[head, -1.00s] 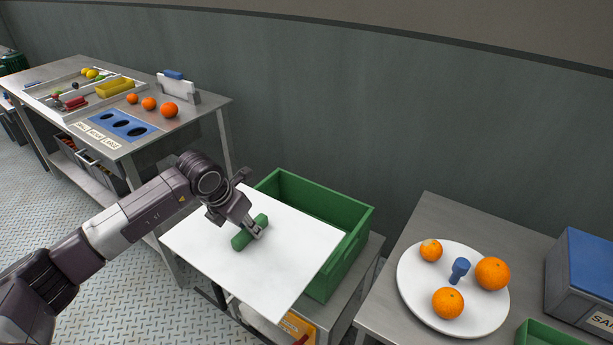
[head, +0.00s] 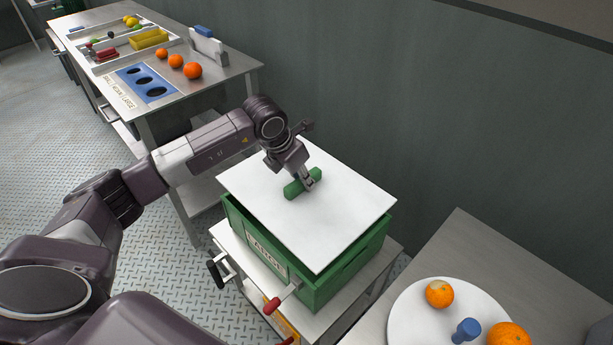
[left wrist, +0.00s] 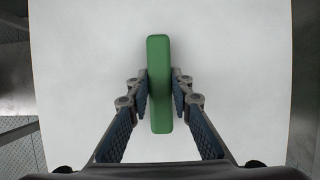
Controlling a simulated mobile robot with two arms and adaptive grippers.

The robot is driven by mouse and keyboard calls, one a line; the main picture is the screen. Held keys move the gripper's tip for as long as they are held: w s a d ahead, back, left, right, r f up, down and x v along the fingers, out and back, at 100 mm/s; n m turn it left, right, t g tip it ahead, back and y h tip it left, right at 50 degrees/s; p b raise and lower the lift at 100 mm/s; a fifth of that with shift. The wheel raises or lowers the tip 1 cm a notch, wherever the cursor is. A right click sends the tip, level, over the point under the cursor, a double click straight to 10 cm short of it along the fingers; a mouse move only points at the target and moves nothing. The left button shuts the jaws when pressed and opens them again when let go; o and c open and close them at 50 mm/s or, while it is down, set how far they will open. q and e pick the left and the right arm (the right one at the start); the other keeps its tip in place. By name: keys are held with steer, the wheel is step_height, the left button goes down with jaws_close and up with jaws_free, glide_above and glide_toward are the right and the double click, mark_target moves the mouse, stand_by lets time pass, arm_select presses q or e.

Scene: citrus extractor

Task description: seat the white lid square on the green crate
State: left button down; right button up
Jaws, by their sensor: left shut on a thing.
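The white lid (head: 343,220) is a flat square panel with a green bar handle (head: 296,187) on top. It lies over the green crate (head: 352,270) and covers nearly all of its opening. The lid looks slightly turned against the crate, and the crate's rim shows along the left front side. I cannot tell whether lid and rim touch all round. My left gripper (head: 312,184) is shut on the green handle. In the left wrist view, the handle (left wrist: 159,85) stands between the two fingers, with the lid (left wrist: 90,60) behind it. My right gripper is not in view.
The crate stands on a small cart (head: 231,238) with a red-tipped lever (head: 272,305) at its front. A steel table (head: 450,245) with a white plate (head: 405,315) of oranges is at right. A workbench (head: 225,75) with trays and oranges is at back left.

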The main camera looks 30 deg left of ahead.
mark_target(304, 191)
arm_select(q)
steer(key=shift+f+b, duration=0.75)
steer(key=shift+b, duration=0.1)
steer(key=shift+f+b, duration=0.75)
steer(key=shift+f, duration=0.15)
steer(key=shift+f+b, duration=0.5)
steer(key=shift+f, duration=0.1)
steer(key=shift+w+f, duration=0.1)
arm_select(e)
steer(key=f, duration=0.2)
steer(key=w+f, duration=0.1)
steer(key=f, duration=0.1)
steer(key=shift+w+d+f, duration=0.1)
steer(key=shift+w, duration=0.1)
arm_select(q)
steer(key=shift+b, duration=0.3)
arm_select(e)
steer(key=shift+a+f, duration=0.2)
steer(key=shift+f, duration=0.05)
